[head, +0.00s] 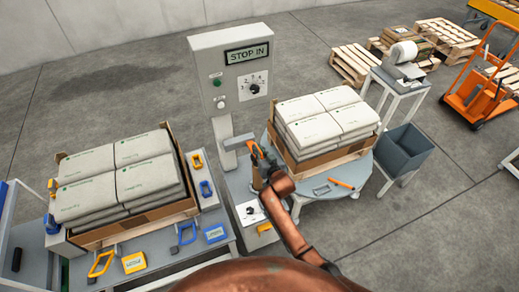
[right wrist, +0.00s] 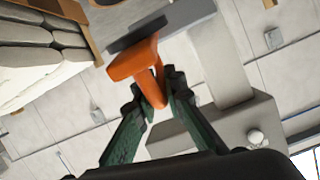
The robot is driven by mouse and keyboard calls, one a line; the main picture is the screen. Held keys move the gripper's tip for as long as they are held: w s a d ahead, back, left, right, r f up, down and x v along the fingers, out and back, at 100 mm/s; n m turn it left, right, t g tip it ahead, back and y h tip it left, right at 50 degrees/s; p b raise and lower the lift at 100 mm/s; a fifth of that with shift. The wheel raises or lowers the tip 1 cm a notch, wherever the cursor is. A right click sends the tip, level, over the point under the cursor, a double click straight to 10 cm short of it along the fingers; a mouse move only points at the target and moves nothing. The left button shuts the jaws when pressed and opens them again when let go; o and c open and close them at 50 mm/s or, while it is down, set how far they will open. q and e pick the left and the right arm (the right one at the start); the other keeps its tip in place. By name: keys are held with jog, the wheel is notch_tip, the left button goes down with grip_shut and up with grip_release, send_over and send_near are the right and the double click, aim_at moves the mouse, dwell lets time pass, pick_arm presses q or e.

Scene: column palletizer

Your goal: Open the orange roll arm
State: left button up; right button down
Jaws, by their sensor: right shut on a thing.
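The orange roll arm (right wrist: 138,62) shows large in the right wrist view, joined to a grey arm of the column machine. In the head view a small part of the orange roll arm (head: 253,149) shows beside the grey column, in front of the stacked sacks. My right gripper (head: 262,158) is at it, and in the right wrist view its two green fingers (right wrist: 161,90) are closed around the lower orange end. My right arm hides part of the roll arm in the head view. My left gripper is not in view.
The grey column (head: 228,100) has a panel reading "STOP IN". Sacks (head: 325,120) stand on a round table (head: 370,172) at right, more sacks (head: 115,180) on the left table. A grey bin (head: 402,150) and orange trolley (head: 480,95) are farther right.

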jog(key=shift+w+a+r+g+h+p, duration=0.15)
jog(key=shift+w+r+g+p, duration=0.35)
jog(key=shift+p, duration=0.6)
jog(key=shift+w+a+r+g+h+p, duration=0.15)
jog(key=shift+w+r+g+p, duration=0.15)
jog(key=shift+r+p, duration=0.6)
jog(key=shift+w+a+r+g+h+p, duration=0.15)
jog(key=shift+w+r+g+p, duration=0.25)
jog(key=shift+p, duration=0.95)
jog(key=shift+w+a+r+g+p, duration=0.15)
jog(key=shift+w+g+p, duration=0.35)
jog(key=shift+p, duration=0.35)
jog(key=c, duration=2)
grip_release()
jog(key=shift+c, duration=0.2)
jog(key=v, duration=1.2)
jog(key=shift+a+r, duration=0.1)
jog(key=shift+r, duration=0.05)
